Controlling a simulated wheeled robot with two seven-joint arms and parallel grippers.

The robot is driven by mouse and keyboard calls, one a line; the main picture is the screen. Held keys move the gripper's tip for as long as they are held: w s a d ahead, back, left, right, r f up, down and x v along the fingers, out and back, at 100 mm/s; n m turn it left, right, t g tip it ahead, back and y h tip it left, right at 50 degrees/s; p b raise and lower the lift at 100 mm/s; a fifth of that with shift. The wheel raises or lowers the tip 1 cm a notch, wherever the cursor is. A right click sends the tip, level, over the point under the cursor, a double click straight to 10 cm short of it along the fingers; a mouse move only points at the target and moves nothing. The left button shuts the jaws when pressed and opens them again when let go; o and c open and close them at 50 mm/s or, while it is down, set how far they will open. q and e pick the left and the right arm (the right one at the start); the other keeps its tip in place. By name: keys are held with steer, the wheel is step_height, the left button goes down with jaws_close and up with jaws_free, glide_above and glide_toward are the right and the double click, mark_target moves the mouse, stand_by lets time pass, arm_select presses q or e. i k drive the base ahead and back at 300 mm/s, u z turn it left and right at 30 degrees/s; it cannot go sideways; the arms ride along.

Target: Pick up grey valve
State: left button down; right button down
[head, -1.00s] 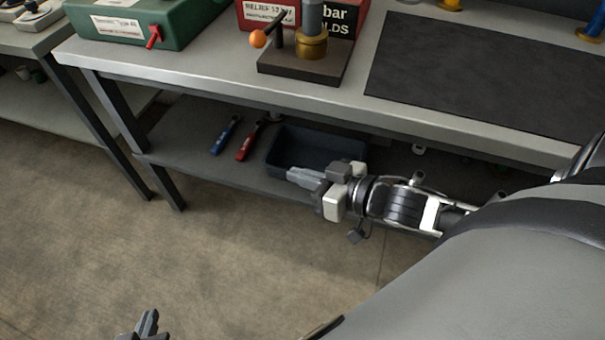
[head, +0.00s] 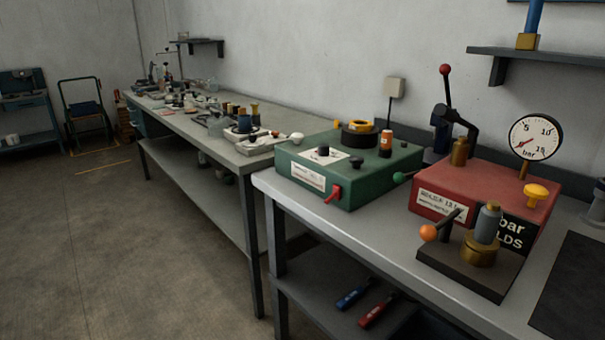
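A grey cylindrical fitting (head: 488,222) stands upright in a brass collar (head: 481,251) on a dark base plate (head: 452,262) at the front of the near bench. It is the grey piece that looks most like the grey valve, but I cannot tell for sure. A lever with an orange ball (head: 428,232) stands beside it on the same plate. Neither of my grippers is in this view, so I cannot see where they are or whether they hold anything.
A red box (head: 520,197) with a pressure gauge (head: 534,136) and a green box (head: 340,190) stand on the near bench (head: 385,250). Blue (head: 352,299) and red (head: 375,312) handled tools lie on its lower shelf. A cluttered long bench (head: 205,135) runs leftward. The floor (head: 110,230) at left is clear.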

mark_target(483, 239)
steer(key=k, duration=1)
steer(key=z, duration=1.1)
steer(key=i, duration=1.35)
steer(key=u, duration=0.45)
